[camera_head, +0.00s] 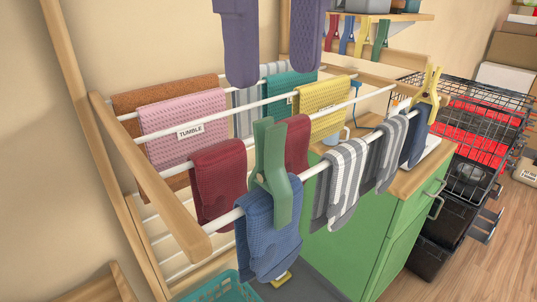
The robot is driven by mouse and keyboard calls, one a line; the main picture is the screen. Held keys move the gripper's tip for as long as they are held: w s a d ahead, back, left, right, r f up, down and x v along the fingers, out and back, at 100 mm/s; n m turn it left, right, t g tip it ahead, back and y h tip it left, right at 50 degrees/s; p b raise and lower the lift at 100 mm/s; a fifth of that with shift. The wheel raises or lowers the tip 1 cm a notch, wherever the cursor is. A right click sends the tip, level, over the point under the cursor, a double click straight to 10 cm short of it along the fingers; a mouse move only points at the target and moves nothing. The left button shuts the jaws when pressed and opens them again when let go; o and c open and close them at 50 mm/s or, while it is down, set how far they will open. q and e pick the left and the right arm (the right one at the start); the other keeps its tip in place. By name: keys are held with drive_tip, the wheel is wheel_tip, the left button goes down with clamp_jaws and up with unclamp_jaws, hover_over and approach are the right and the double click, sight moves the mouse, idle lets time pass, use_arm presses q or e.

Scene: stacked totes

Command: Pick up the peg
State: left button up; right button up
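A green peg (271,172) sits upright over the front rail of a drying rack, clipped on a blue cloth (268,238). A yellow peg (430,87) stands at the far right end of the rack. My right gripper (274,78) comes in from the top edge as two purple fingers, set apart with nothing between them. In the picture it is above the green peg and not touching it. The upper part of the gripper is cut off by the frame. My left gripper is not in view.
Rack rails (160,190) carry a pink towel (185,125), red cloths (217,185) and striped socks (345,180). Several pegs hang below a shelf (405,16). A teal basket (215,288) is below.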

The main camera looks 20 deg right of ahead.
sight(270, 123)
drive_tip(key=shift+w+f, duration=0.1)
drive_tip(key=shift+f, duration=0.85)
drive_tip(key=shift+s+a+f, duration=0.15)
drive_tip(key=shift+f, duration=1.15)
drive_tip(key=shift+s+a+f, duration=0.1)
drive_tip(key=shift+s+f, duration=0.05)
drive_tip(key=shift+f, duration=1.15)
clamp_jaws()
